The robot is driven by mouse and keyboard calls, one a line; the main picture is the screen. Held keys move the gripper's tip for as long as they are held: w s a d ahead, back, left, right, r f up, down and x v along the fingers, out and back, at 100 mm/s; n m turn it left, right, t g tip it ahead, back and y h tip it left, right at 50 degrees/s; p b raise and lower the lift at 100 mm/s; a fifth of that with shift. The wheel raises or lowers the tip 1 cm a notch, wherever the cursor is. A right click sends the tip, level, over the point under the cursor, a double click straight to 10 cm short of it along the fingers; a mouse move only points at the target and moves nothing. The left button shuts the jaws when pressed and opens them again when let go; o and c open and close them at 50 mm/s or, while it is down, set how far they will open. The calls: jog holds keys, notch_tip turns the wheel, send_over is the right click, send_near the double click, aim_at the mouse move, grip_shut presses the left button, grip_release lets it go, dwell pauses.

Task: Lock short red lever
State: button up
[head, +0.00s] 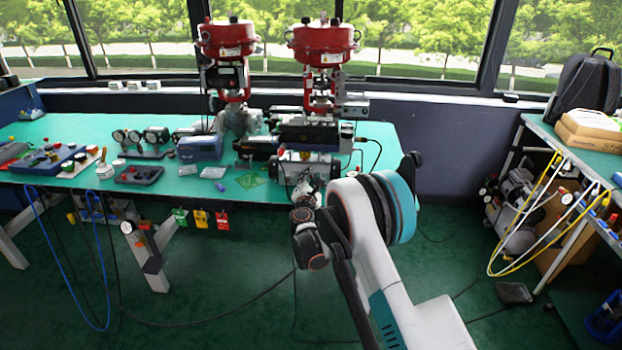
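I cannot make out a short red lever for certain in the head view. Small valves with coloured handles (71,217) hang under the front edge of the green table (60,190), too small to tell their shape. A red tag (222,220) hangs from the table edge at the right end of a row with green and yellow ones. My gripper (306,188) is at the front edge of the table, in front of the right valve assembly (322,48). My wrist and the dark equipment partly hide it, and I cannot see whether its fingers are open or shut.
A second red-topped valve (227,42) stands left of the first. Gauges (140,137), a blue box (200,148) and several small parts crowd the table. A blue hose (66,285) hangs at the left. A bench (575,148) stands right; the green floor between is mostly clear.

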jog(key=shift+s, duration=0.1)
jog(key=shift+s+f, duration=0.15)
jog(key=shift+s, duration=0.1)
jog(key=s, duration=0.7)
jog(key=shift+s+a, duration=0.15)
